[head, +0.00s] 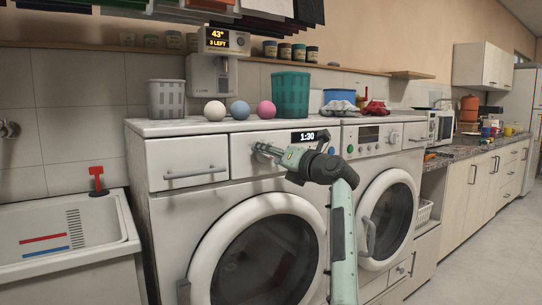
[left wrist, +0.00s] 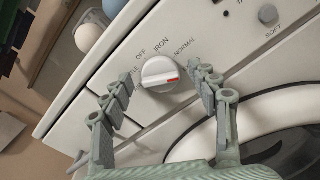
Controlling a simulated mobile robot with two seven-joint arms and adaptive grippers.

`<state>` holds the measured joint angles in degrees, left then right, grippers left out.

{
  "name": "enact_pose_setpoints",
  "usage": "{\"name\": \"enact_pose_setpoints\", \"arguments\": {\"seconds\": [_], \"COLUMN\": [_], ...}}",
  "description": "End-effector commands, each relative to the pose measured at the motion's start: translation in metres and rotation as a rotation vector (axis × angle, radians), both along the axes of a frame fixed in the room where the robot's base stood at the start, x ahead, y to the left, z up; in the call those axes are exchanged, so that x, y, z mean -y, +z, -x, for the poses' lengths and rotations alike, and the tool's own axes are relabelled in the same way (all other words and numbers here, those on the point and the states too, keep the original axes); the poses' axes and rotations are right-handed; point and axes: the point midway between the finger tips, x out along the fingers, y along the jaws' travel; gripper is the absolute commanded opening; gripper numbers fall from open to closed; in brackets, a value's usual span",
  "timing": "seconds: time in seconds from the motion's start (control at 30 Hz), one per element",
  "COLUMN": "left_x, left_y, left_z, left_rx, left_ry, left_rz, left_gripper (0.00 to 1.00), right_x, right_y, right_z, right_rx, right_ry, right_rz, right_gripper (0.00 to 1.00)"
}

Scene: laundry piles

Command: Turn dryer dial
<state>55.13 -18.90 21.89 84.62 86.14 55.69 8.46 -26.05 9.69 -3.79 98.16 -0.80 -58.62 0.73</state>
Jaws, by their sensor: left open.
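The dryer (head: 160,215) is the large white front-loader on the left, with a round door and a lit 1:30 display (head: 303,136). Its dial (left wrist: 158,70) is a white knob with a red mark at its right end, nearest the NORMAL label; OFF and IRON are printed above it. My left gripper (head: 263,150) is at the dryer's front panel, left of the display. In the left wrist view the open gripper (left wrist: 161,80) has a finger on either side of the dial, with gaps visible. In the head view the dial cannot be made out behind the fingers. My right gripper is not in view.
A second white machine (head: 413,160) stands to the right. On top of the dryer are three balls (head: 240,110), a grey basket (head: 166,99) and a teal basket (head: 291,93). A drawer handle (head: 195,173) is left of the gripper. A sink (head: 60,240) is at far left.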

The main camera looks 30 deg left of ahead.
Motion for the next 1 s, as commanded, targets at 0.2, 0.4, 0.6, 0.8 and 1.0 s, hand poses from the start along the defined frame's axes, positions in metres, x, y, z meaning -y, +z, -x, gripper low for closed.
{"name": "enact_pose_setpoints", "arguments": {"seconds": [0.2,0.4,0.6,0.8,1.0], "left_x": [0.025,0.065,0.097,0.110,0.111], "left_y": [-0.001,0.000,0.000,-0.001,0.000], "left_z": [0.009,0.027,0.040,0.045,0.046], "left_rx": [0.000,0.000,-0.001,-0.001,-0.001], "left_ry": [-0.003,-0.002,-0.001,-0.001,-0.001], "left_rz": [0.002,-0.003,-0.001,0.000,0.000], "left_gripper": [0.60,0.60,0.60,0.60,0.60], "right_x": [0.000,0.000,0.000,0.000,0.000], "right_y": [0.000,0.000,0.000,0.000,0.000], "right_z": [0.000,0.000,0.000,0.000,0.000], "right_rx": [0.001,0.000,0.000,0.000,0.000], "right_ry": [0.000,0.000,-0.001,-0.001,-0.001], "right_rz": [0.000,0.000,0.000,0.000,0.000], "right_gripper": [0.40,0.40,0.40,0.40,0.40]}}
